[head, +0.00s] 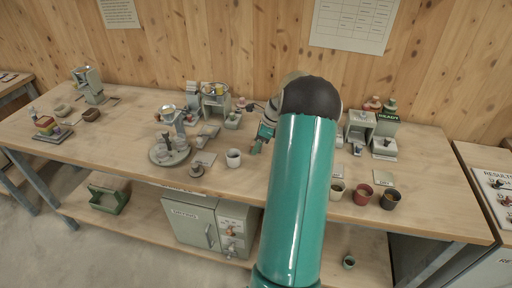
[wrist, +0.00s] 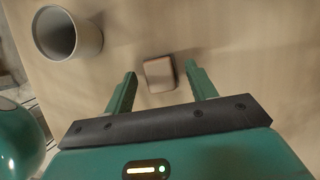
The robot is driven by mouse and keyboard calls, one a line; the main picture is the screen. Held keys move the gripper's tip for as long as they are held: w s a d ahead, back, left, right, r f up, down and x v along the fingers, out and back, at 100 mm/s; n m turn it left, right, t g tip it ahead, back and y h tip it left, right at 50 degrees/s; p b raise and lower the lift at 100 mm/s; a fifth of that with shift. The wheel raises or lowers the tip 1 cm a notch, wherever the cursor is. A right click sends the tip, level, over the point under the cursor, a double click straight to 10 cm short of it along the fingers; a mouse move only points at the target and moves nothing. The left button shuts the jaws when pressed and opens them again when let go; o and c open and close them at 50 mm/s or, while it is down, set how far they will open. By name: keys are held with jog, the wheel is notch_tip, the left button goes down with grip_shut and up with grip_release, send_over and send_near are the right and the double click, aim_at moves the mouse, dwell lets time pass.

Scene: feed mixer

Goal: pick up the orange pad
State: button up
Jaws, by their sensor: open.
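A small rounded block with a pale tan top and reddish-brown sides, likely the orange pad (wrist: 159,74), lies on the wooden table in the wrist view. My gripper (wrist: 160,70) is open, with one finger on each side of the pad in the picture. Gaps show between the pad and both fingers, and I cannot tell the height left above the table. In the head view my gripper (head: 257,145) points down at the table, right of the white cup. I cannot pick out the pad there; my arm and gripper cover part of that area.
A white-grey cup (head: 233,158) stands close to my gripper; it also shows in the wrist view (wrist: 68,34). A round-based mixer (head: 170,150) is further left. Red (head: 362,194) and dark (head: 390,199) cups stand near the front edge at right. Grey machines (head: 215,102) line the back.

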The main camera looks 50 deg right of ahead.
jog(key=c, duration=0.9)
jog(key=shift+c, duration=0.3)
jog(key=shift+r, duration=0.15)
jog(key=shift+r, duration=0.65)
jog(key=s+a+r, duration=0.1)
jog(key=a+r, duration=1)
jog(key=a, duration=0.3)
jog(key=shift+s+r, duration=0.2)
jog(key=shift+s, duration=0.1)
